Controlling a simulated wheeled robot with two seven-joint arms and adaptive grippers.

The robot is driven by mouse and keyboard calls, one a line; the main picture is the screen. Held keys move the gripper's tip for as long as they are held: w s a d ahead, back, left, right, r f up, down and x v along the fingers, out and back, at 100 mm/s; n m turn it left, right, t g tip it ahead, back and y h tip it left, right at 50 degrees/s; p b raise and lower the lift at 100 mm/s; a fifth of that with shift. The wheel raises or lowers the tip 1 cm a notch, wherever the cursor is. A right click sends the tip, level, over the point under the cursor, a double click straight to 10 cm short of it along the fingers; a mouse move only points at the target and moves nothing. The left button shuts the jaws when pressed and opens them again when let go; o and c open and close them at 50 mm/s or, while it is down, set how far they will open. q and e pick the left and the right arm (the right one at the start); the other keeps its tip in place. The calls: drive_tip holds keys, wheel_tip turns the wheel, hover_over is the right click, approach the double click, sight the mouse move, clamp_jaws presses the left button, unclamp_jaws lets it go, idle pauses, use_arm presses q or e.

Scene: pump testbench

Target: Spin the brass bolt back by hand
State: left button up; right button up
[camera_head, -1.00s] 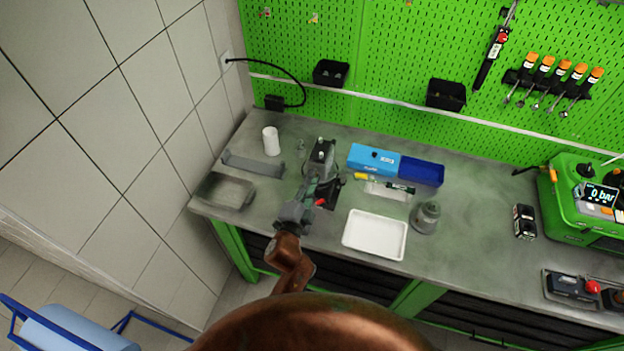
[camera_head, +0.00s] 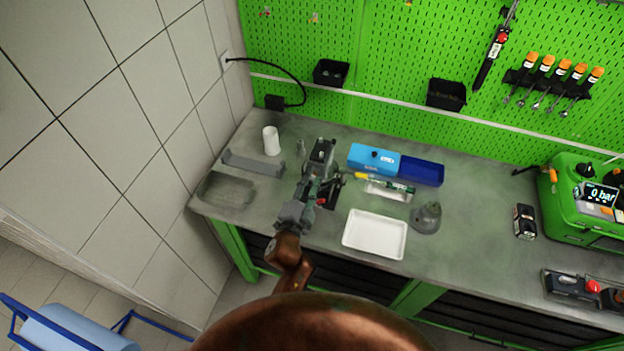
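My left gripper (camera_head: 318,187) reaches up from the bottom centre on a brown arm. It is at the front of a small grey and black device (camera_head: 321,153) on the bench. The gripper and the device overlap in the picture, so I cannot tell whether they touch. The fingers are small and dark, and whether they are open or shut does not show. A small red part (camera_head: 321,201) shows beside the gripper. I cannot make out the brass bolt; it may be hidden or too small. My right gripper is not in view.
Right of the gripper are a white tray (camera_head: 374,234), a blue box (camera_head: 374,159), a dark blue bin (camera_head: 422,171) and a grey conical part (camera_head: 427,217). A white cylinder (camera_head: 271,141) stands at the left. A green pump unit (camera_head: 580,205) is far right.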

use_arm(q)
drive_tip(key=v, duration=1.2)
drive_tip(key=shift+a, duration=0.1)
